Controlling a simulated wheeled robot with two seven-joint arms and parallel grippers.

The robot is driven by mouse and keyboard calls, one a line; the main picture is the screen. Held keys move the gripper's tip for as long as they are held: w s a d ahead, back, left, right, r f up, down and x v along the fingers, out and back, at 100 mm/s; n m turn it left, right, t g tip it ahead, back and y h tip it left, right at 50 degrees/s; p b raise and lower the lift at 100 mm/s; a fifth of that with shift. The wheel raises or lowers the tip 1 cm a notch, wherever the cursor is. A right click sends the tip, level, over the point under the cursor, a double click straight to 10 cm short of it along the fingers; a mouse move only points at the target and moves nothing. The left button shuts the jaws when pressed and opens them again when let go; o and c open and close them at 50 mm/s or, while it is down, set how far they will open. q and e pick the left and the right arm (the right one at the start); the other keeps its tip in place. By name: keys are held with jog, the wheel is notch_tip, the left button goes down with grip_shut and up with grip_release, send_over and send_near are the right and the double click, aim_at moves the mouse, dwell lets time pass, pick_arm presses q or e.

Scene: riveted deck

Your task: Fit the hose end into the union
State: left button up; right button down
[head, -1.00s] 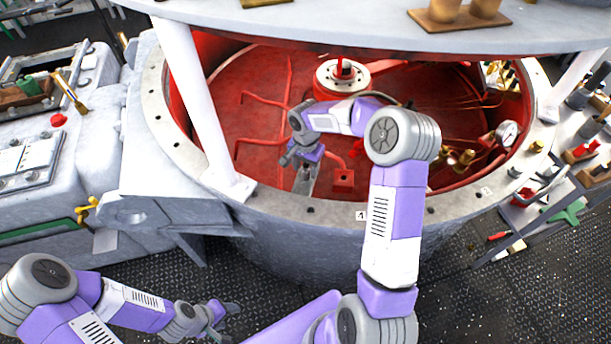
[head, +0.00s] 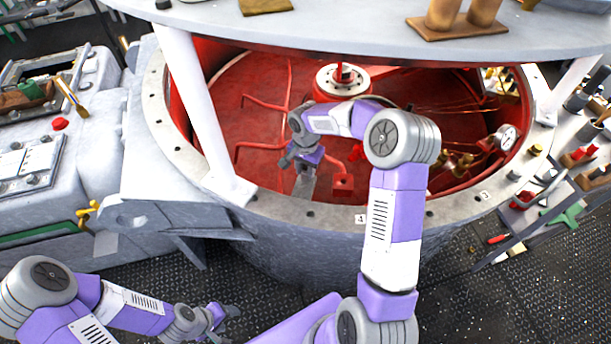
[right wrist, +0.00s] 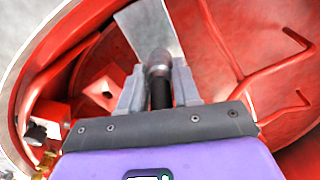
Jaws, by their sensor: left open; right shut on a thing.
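My right gripper (head: 302,164) reaches down inside the red-lined round well. I cannot make out the union for certain. My left gripper (head: 224,316) is open and empty, low outside the well.
The well's bolted grey rim (head: 285,208) surrounds the work. A white post (head: 195,100) and an overhead grey shelf (head: 330,30) stand close by. Red pipes (head: 265,146), brass fittings (head: 458,160) and a gauge (head: 506,137) line the inside. A tool rack (head: 560,190) stands right.

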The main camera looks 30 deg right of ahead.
jog(key=shift+r+p, duration=1.2)
jog(key=shift+r, duration=0.7)
dwell(0.4)
